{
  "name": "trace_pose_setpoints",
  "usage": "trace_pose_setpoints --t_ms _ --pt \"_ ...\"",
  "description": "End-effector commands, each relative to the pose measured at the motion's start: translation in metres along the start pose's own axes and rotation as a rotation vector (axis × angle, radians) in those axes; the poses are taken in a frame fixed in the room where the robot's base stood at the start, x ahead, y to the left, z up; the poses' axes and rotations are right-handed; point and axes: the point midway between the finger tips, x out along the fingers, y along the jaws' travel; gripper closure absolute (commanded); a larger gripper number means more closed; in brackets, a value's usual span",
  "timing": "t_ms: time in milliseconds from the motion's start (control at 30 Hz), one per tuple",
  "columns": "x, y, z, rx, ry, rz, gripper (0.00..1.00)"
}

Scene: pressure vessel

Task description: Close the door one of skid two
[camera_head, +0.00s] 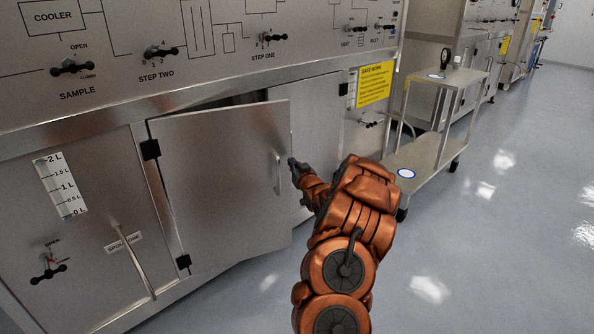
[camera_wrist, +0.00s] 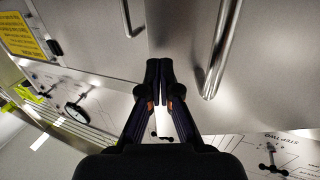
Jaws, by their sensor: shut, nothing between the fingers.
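The grey metal cabinet door (camera_head: 222,185) stands part-way open, hinged along its left side with black hinges. Its vertical bar handle (camera_head: 278,172) is near its free right edge. My gripper (camera_head: 293,163) is at that edge, just right of the handle and not around it. In the wrist view, my gripper (camera_wrist: 158,72) has its dark fingers together with nothing between them. A door handle (camera_wrist: 222,48) shows right of the fingertips there. I cannot tell whether the fingertips touch the door. The skid number is not readable in view.
A neighbouring closed door (camera_head: 310,105) is behind the open one. A metal cart (camera_head: 428,150) stands to the right, and a yellow notice (camera_head: 374,84) is on the cabinet. The control panel (camera_head: 150,40) with valve handles is above.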

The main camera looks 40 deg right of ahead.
Motion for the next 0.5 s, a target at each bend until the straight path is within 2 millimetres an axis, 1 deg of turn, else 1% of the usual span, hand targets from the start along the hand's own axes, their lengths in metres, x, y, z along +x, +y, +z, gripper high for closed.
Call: trace_pose_setpoints --t_ms 33,200,333,500 --pt "0.006 0.0 0.0 -0.003 0.003 -0.001 1.0" --pt "0.02 -0.001 0.002 0.0 0.0 -0.001 1.0" --pt "0.026 0.001 0.001 -0.001 0.0 0.001 1.0" --pt "0.03 0.001 0.001 0.0 0.0 0.001 1.0"
